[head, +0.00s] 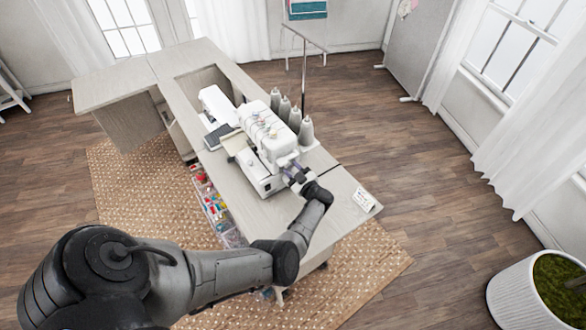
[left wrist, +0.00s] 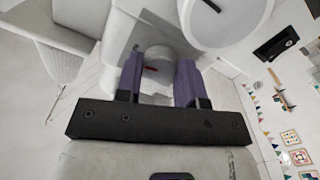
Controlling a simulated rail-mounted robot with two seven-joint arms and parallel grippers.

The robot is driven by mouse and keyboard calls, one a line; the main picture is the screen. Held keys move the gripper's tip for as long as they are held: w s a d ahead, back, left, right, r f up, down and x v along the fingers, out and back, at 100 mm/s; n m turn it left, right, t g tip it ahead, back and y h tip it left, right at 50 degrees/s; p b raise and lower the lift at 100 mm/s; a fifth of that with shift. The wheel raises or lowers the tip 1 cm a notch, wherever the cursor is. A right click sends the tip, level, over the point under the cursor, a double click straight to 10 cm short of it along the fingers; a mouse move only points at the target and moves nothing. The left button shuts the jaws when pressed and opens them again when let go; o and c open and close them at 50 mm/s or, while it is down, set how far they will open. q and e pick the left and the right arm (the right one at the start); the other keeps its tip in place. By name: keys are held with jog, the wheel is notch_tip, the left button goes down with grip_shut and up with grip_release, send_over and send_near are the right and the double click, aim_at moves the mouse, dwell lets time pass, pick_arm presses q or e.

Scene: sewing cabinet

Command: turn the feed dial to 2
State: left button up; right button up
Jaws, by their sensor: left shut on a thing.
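The white serger sewing machine (head: 268,135) stands on the cabinet top in the head view. My left gripper (head: 291,172) is at the machine's right end. In the left wrist view its two purple fingers (left wrist: 160,82) are shut on the feed dial (left wrist: 158,66), a pale round knob with a small red mark, one finger on each side. The numbers on the dial cannot be read. A larger white round part (left wrist: 228,20) with a dark slot is close by at the upper right. My right gripper is not in view.
Several grey thread cones (head: 294,119) stand behind the machine near a thin thread stand (head: 304,75). A second white machine (head: 213,103) is to the left. A small white card (head: 363,199) stands at the cabinet's right end. The cabinet top (head: 335,212) near the card is mostly clear.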

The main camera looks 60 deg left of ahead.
pick_arm(q)
jog(key=shift+m, duration=0.8)
jog(key=o, duration=0.9)
jog(key=shift+d, duration=0.35)
jog(key=d, duration=1.3)
jog(key=shift+w, duration=0.4)
